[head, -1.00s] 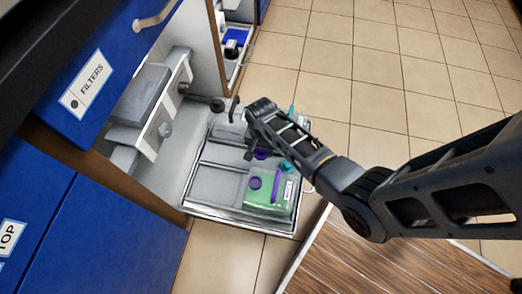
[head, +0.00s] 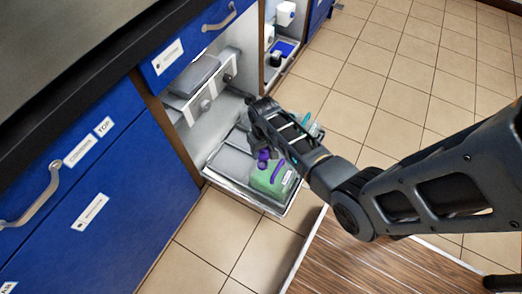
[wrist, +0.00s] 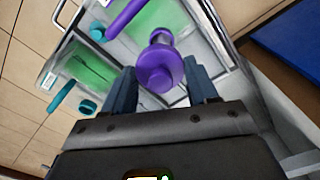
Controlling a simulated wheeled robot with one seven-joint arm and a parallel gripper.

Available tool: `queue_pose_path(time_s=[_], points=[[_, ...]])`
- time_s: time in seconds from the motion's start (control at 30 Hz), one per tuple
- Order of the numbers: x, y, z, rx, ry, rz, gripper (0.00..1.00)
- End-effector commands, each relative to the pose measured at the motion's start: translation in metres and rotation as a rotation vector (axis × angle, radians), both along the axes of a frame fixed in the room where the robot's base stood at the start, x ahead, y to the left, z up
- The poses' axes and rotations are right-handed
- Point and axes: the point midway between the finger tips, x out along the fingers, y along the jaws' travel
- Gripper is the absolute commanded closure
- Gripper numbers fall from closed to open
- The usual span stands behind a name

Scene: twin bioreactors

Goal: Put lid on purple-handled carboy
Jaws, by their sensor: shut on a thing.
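The purple-handled carboy (head: 268,184) holds green liquid and stands in the pulled-out tray, near its front. Its purple handle (wrist: 126,16) shows at the top of the wrist view. My gripper (wrist: 160,82) is shut on the purple lid (wrist: 157,72), which sits between its fingers. The lid lines up with the carboy's purple neck (wrist: 160,37) behind it. I cannot tell whether the lid touches the neck. In the head view the lid (head: 263,155) appears just at the carboy's opening, and my arm hides part of the carboy.
A second green carboy (wrist: 90,70) with teal handle and teal caps stands beside it. The tray (head: 245,196) has a raised rim. Blue cabinets (head: 120,200) stand left; open tiled floor (head: 390,90) lies right.

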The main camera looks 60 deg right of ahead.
Motion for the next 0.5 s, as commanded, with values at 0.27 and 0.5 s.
queue_pose_path(time_s=[0.27,0.5], points=[[0.000,-0.001,-0.010,0.000,0.000,0.010,0.70],[0.000,-0.001,-0.029,0.000,0.000,0.009,0.70]])
